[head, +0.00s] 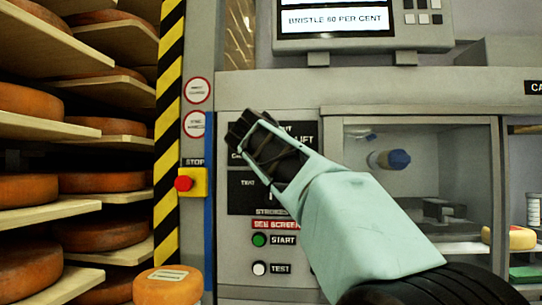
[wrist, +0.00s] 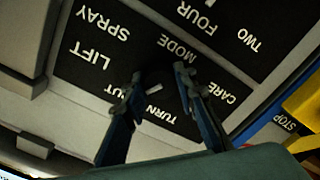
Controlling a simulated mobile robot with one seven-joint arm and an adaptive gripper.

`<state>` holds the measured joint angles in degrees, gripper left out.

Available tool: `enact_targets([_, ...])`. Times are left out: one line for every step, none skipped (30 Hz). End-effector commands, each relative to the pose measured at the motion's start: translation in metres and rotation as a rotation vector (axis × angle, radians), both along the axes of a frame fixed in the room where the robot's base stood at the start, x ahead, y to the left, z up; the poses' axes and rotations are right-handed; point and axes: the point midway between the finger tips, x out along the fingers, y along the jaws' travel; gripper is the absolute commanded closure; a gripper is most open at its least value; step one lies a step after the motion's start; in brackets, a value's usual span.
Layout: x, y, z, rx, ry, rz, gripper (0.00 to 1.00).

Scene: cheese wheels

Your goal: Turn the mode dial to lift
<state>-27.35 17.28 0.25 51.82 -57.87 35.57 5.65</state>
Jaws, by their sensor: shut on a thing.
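The mode dial (wrist: 156,86) is a dark knob with a small white mark, between my fingertips in the wrist view. My gripper (wrist: 157,76) is shut on it. The black label plate around it reads LIFT (wrist: 90,60), SPRAY, MODE, CARE, TURN and a partly covered word ending in UT. The white mark is on the side toward TURN, but which word it points at is hard to tell. In the head view my gripper (head: 243,130) reaches the panel and hides the dial; LIFT (head: 304,140) shows just right of it.
Below are a second black plate, a green START button (head: 259,240) and a white TEST button (head: 259,268). A red stop button (head: 183,183) on a yellow box sits left. Shelves of cheese wheels (head: 103,184) fill the left side. A windowed chamber (head: 420,170) is at right.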

Motion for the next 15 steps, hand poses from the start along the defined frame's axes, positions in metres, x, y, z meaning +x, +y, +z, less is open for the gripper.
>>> enact_targets([0.0003,0.0008,-0.0038,0.045,-0.001,0.001,0.98])
enact_targets([0.0003,0.001,-0.0037,0.075,-0.002,0.001,0.98])
enact_targets([0.0004,0.0009,-0.0041,0.112,-0.002,0.0,0.98])
enact_targets([0.0004,0.0008,-0.0039,0.139,-0.003,0.0,0.98])
enact_targets([0.0004,0.0007,-0.0036,0.168,-0.004,0.0,0.98])
enact_targets([0.0004,0.0003,-0.0037,0.205,-0.006,-0.001,0.98])
enact_targets([0.0004,0.0002,-0.0035,0.23,-0.006,-0.001,0.98])
enact_targets([0.0003,0.0003,-0.0031,0.258,-0.008,-0.001,0.98])
enact_targets([0.0003,0.0005,-0.0032,0.292,-0.008,0.0,0.98])
enact_targets([0.0004,0.0007,-0.0032,0.315,-0.009,0.0,0.98])
enact_targets([0.0004,0.0008,-0.0031,0.34,-0.01,0.0,0.98])
enact_targets([0.0005,0.0008,-0.0031,0.371,-0.011,0.0,0.98])
enact_targets([0.0005,0.001,-0.0032,0.393,-0.011,-0.001,0.98])
enact_targets([0.0006,0.0008,-0.0032,0.413,-0.012,-0.001,0.98])
enact_targets([0.0004,0.0008,-0.003,0.439,-0.013,-0.001,0.98])
